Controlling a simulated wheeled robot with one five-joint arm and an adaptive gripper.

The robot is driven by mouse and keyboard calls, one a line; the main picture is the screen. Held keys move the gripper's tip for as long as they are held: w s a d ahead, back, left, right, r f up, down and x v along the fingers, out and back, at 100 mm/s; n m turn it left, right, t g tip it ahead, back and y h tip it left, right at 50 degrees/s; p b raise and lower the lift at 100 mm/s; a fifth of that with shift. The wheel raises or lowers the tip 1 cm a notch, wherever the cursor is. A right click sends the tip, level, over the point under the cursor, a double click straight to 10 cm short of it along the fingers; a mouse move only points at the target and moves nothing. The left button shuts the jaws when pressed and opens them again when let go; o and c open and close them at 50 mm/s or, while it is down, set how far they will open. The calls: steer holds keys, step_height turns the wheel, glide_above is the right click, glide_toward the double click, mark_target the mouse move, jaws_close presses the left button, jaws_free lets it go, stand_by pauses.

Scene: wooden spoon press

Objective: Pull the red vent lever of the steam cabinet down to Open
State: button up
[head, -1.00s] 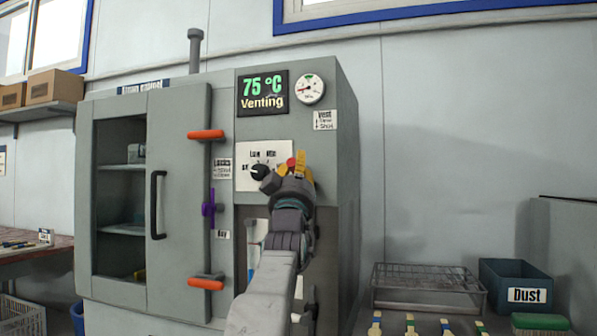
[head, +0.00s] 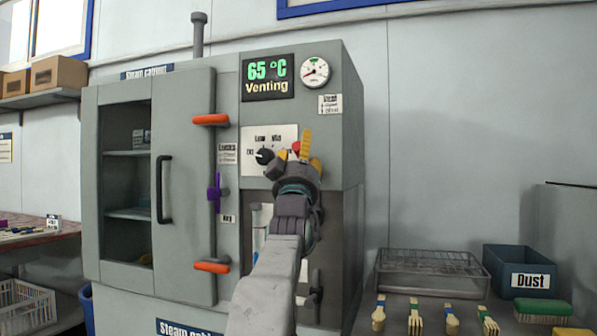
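My gripper (head: 304,158) is in front of the cabinet's right panel, below the white dial plate's top edge. I see it from behind, so its opening and any hold cannot be made out. A "Vent" label (head: 330,104) sits at upper right.
A black knob (head: 265,156) is left of my gripper. The door has orange latch handles (head: 211,120) and a purple lever (head: 214,193). A round gauge (head: 315,72) is at top right. On the right are a wire rack (head: 432,265), a "Dust" bin (head: 518,268) and several brushes.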

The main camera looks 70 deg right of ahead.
steer(key=v, duration=1.1)
steer(key=shift+a+f+t, duration=0.25)
steer(key=shift+t, duration=0.05)
steer(key=shift+s, duration=0.1)
stand_by(0.7)
